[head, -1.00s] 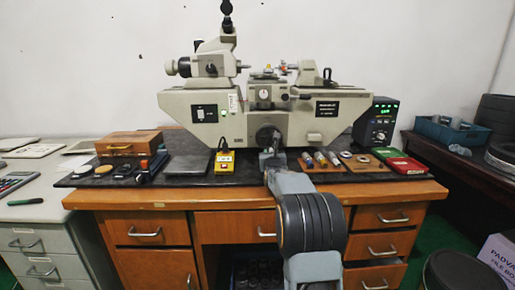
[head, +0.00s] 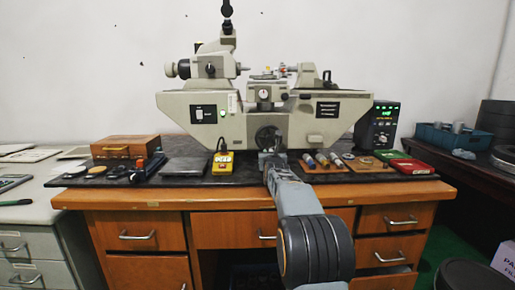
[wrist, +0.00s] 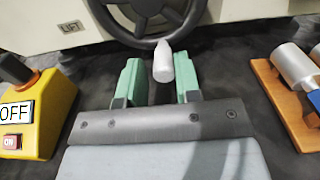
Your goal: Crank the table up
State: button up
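The crank is a dark handwheel (head: 267,138) low on the front of the grey measuring machine (head: 325,118). In the wrist view its dark rim (wrist: 125,32) crosses the top, with a light grey handle knob (wrist: 162,62) sticking out toward me. In the head view my gripper (head: 270,158) is just in front of the wheel, mostly hidden by my arm. The machine's small table (head: 265,78) sits above the wheel.
A yellow switch box (wrist: 30,110) with OFF and ON labels stands left of my gripper. A wooden rack (wrist: 285,100) with metal cylinders lies to the right. A "LIFT" label (wrist: 70,27) is on the machine. The dark mat (wrist: 225,75) between is clear.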

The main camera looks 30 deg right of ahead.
jog(key=shift+s+a+f+b, duration=0.1)
jog(key=shift+a+b, duration=0.1)
jog(key=shift+b, duration=0.75)
